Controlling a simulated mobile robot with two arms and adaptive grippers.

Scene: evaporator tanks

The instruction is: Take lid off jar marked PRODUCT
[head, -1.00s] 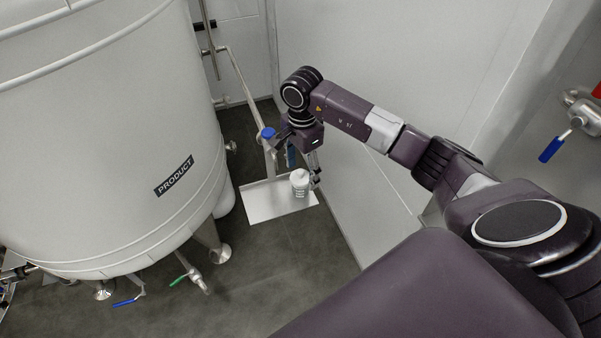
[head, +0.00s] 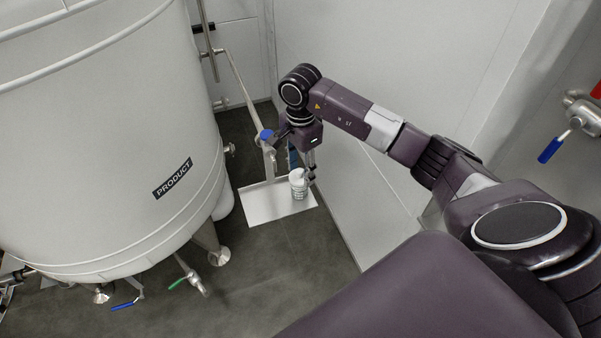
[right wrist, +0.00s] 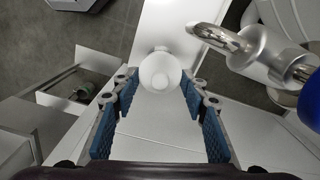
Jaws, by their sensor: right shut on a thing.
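The small white jar (head: 299,192) with dark lettering stands upright on a pale shelf (head: 262,207). Its lettering is too small to read. Its white lid (head: 298,174) is on top of it, and any gap between them is too small to tell. My right gripper (head: 309,172) reaches down from above and is shut on the lid. In the right wrist view, the round lid (right wrist: 160,75) lies between the blue-padded fingertips of my right gripper (right wrist: 160,84), and the jar body is hidden beneath it. My left gripper is out of view.
A large white tank (head: 110,120) labelled PRODUCT stands left of the shelf. A metal pipe (head: 233,75) and a blue-topped fitting (head: 267,134) are close beside the gripper; a metal pipe end (right wrist: 250,55) also shows in the right wrist view. A white wall (head: 380,110) is to the right.

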